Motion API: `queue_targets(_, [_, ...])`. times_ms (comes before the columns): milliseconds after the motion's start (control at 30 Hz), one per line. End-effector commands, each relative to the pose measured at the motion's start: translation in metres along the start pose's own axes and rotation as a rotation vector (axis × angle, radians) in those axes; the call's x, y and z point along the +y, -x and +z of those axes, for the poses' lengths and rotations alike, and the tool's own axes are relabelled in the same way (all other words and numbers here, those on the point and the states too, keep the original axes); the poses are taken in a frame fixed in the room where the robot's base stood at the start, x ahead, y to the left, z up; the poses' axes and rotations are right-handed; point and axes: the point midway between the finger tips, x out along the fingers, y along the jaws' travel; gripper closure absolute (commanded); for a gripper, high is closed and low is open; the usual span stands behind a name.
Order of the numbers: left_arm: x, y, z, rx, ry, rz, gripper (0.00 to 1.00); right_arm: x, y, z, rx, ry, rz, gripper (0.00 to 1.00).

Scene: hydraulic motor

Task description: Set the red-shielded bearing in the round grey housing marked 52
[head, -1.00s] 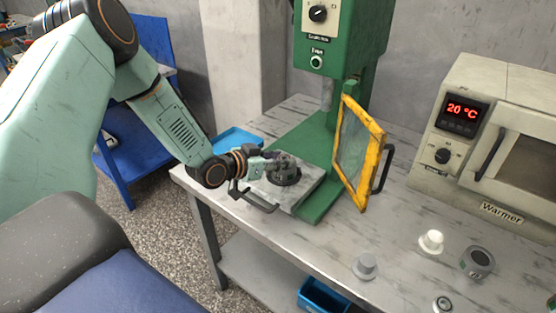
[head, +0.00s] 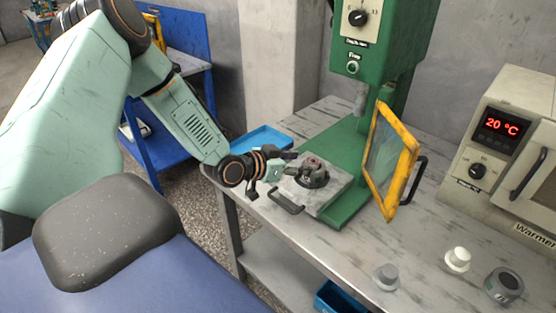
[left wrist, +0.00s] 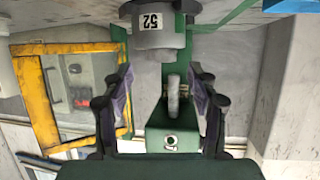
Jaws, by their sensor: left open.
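The round grey housing marked 52 (left wrist: 155,28) shows at the top of the left wrist view, which is upside down. In the head view it is a dark grey round piece (head: 313,177) on the press's sliding plate. A small reddish patch (head: 313,161) shows at its top, consistent with the red-shielded bearing; how deep it sits is too small to tell. My left gripper (head: 290,162) is open, just left of the housing. In the wrist view its open fingers (left wrist: 160,100) have nothing between them that they touch. My right gripper is out of view.
The green press (head: 385,60) stands behind, its ram (head: 360,97) above and behind the plate (head: 332,201). A yellow-framed guard (head: 391,160) stands right of the plate. A grey piece (head: 386,277), a white piece (head: 457,259) and a dark-topped cylinder (head: 504,286) stand near the warmer (head: 510,150).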

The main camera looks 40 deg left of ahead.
Motion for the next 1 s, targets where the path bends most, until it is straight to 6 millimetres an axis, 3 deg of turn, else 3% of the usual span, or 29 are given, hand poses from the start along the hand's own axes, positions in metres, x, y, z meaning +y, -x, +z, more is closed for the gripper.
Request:
queue_targets(600, [-0.001, 0.071, -0.004, 0.000, 0.003, -0.003, 0.41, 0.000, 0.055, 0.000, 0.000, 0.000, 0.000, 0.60])
queue_targets(1000, [0.004, 0.086, 0.001, -0.015, 0.006, 0.008, 0.41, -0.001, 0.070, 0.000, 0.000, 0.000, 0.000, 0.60])
